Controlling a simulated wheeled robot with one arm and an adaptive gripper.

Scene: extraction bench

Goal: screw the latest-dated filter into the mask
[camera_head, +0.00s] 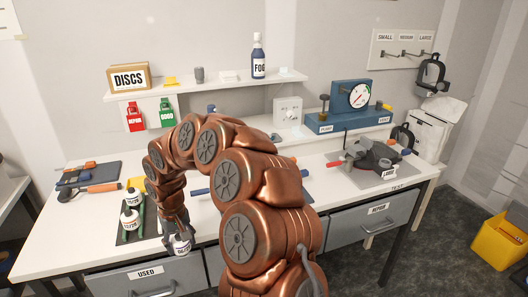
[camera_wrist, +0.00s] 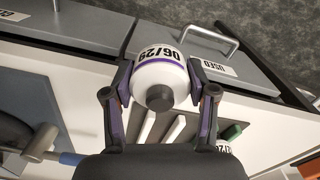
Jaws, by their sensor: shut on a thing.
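My gripper (camera_head: 177,232) is shut on a white filter (camera_head: 181,247) at the front edge of the bench. In the wrist view the filter (camera_wrist: 160,72) shows the date 06/29, a purple band and a dark grey end piece, with a finger of my gripper (camera_wrist: 159,84) on each side. Two other white filters, one in front (camera_head: 130,220) and one behind (camera_head: 133,197), stand on a dark rack at the left; their dates are too small to read. A dark mask (camera_head: 378,157) lies on a grey plate marked LARGE at the right of the bench.
A shelf (camera_head: 190,87) runs along the back wall with a DISCS box (camera_head: 128,77) and a FOG bottle (camera_head: 258,60). A blue gauge unit (camera_head: 348,118) stands behind the mask. Tools lie at the far left. Drawers marked USED (camera_head: 146,277) and REPAIR are below.

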